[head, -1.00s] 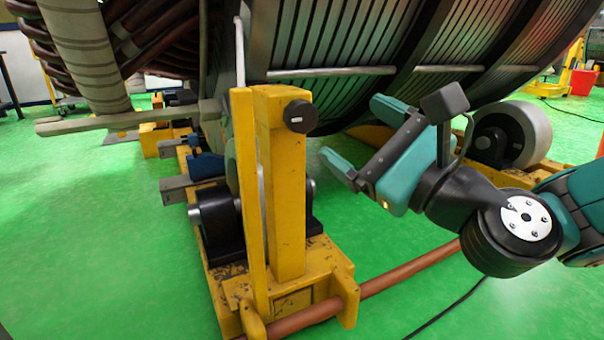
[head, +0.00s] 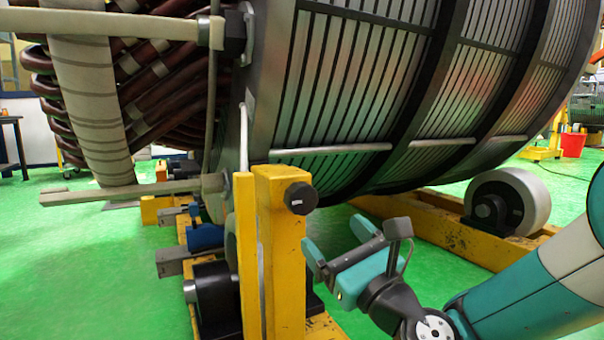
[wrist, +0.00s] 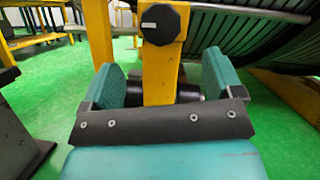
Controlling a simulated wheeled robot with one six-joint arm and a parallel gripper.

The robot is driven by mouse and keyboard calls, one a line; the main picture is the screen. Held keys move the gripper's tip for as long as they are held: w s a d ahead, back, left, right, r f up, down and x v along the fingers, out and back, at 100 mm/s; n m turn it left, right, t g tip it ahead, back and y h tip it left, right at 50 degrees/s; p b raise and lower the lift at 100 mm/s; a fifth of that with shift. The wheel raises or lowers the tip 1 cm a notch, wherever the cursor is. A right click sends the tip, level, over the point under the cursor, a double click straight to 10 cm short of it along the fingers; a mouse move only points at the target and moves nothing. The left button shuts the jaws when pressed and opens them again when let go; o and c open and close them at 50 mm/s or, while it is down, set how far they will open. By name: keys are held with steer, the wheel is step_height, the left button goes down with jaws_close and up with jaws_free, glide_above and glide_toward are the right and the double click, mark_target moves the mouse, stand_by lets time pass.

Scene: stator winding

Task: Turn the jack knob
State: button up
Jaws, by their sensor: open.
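The jack knob (head: 301,198) is a black round knob with a small white mark. It sits near the top of the yellow jack post (head: 282,250). In the wrist view the knob (wrist: 162,22) shows above and between the fingers, on the yellow post (wrist: 160,75). My gripper (head: 336,254) is open and empty, to the right of and below the knob in the head view. In the wrist view both teal fingers of my gripper (wrist: 164,78) stand apart, with the post seen between them. The knob is apart from the fingers.
The large ribbed stator (head: 370,100) fills the space above and behind. A white roller (head: 520,198) sits on a yellow beam (head: 440,230) at right. A pale bar (head: 130,190) juts out at left. Green floor (head: 70,265) is clear at lower left.

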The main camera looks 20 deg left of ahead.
mark_target(304, 199)
steer(key=p+x, duration=0.9)
steer(key=p, duration=0.1)
steer(key=shift+a+r, duration=0.1)
steer(key=shift+r, duration=0.1)
steer(key=shift+p+x, duration=0.65)
steer(key=shift+x, duration=0.3)
steer(key=shift+w+f, duration=0.1)
steer(key=shift+f, duration=0.05)
